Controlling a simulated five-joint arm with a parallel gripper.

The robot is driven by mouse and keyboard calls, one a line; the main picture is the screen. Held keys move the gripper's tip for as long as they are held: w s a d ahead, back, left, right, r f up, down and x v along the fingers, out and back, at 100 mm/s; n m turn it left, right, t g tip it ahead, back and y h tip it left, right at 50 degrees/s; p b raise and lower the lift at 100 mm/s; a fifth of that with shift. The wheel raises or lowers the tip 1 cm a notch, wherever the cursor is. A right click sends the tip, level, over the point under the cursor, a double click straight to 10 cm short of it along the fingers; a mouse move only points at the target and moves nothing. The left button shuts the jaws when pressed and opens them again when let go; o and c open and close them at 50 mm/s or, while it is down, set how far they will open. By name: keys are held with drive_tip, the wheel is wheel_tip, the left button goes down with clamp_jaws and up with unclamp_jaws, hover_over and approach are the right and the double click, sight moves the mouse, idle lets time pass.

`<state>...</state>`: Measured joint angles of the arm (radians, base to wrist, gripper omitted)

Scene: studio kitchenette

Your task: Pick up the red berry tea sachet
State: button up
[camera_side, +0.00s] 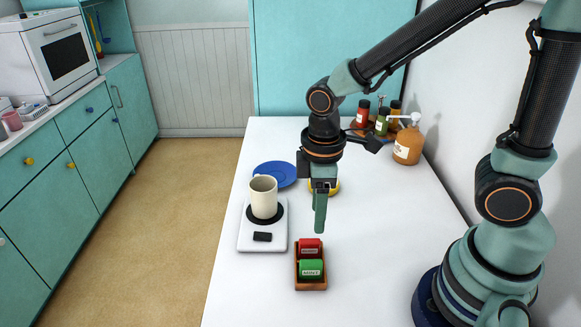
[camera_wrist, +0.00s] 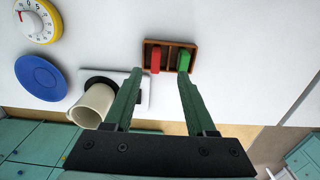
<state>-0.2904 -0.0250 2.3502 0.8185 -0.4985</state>
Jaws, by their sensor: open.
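The red sachet (camera_side: 311,247) stands upright in a small wooden box (camera_side: 311,285) with a green sachet (camera_side: 311,268) beside it, nearer the side camera. In the wrist view the red sachet (camera_wrist: 156,59) is left of the green sachet (camera_wrist: 183,60), in separate compartments of the box (camera_wrist: 170,42). My gripper (camera_side: 320,228) hangs above the table, behind the box in the side view, and touches neither sachet. In the wrist view its two fingers (camera_wrist: 160,74) are spread apart with nothing held between them.
A cream mug (camera_side: 264,198) stands on a white scale (camera_side: 249,237) left of the box. A blue plate (camera_side: 275,174) lies behind it. A yellow timer (camera_wrist: 36,20) is partly hidden behind my gripper in the side view. A pump bottle (camera_side: 407,147) and several jars stand at the back right.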

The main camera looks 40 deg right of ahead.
sight(310, 241)
wheel_tip(310, 241, down, 3)
drive_tip(key=shift+r, duration=0.1)
drive_tip(key=shift+w+a+f, duration=0.1)
drive_tip(key=shift+w+f, duration=0.1)
drive_tip(key=shift+f, duration=0.5)
drive_tip(key=shift+w+a+f, duration=0.1)
drive_tip(key=shift+w+f, duration=0.15)
drive_tip(key=shift+f, duration=0.45)
drive_tip(key=shift+w+f, duration=0.2)
drive_tip(key=shift+f, duration=1.05)
clamp_jaws()
